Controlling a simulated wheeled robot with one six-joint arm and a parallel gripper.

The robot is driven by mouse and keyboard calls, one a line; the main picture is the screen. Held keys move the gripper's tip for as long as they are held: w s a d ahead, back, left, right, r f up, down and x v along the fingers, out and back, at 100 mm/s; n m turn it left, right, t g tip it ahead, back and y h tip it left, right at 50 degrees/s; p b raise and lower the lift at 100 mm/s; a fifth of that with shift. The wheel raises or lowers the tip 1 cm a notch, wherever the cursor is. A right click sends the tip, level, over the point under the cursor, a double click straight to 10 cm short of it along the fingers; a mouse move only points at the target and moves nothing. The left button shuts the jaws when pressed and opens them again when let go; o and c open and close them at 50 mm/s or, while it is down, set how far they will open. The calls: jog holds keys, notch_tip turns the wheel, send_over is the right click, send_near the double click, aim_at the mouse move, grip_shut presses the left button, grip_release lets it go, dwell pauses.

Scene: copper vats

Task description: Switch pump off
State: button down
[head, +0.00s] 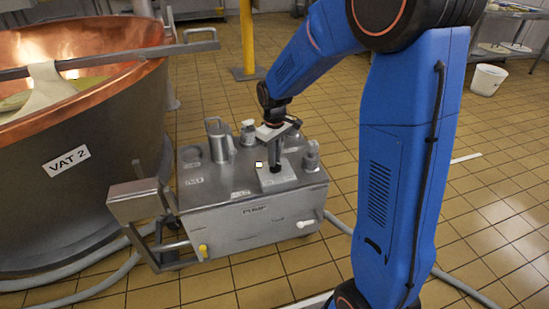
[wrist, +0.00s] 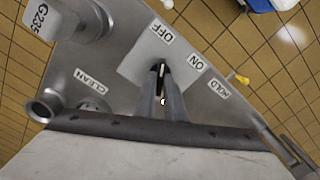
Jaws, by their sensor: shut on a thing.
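The pump (head: 255,220) is a grey metal box marked PUMP beside the vat. On its top is a pale switch plate (head: 278,176), which also shows in the wrist view (wrist: 143,62) with OFF and ON labels. A dark switch lever (wrist: 161,68) stands at the plate between the fingertips of my gripper (wrist: 163,78). My gripper (head: 275,160) points down over the plate and is shut on the lever. The fingers cover part of the lever, so I cannot tell which label it leans toward. A small bright spot (head: 258,164) shows beside the plate.
Copper VAT 2 (head: 70,195) is close on the left. Hoses (head: 100,280) lie on the tiles. The right floor is mostly clear.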

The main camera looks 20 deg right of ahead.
jog(key=c, duration=1.8)
grip_release()
jog(key=shift+c, duration=0.2)
jog(key=shift+r, duration=0.1)
notch_tip(320, 180, up, 17)
jog(key=shift+r, duration=0.1)
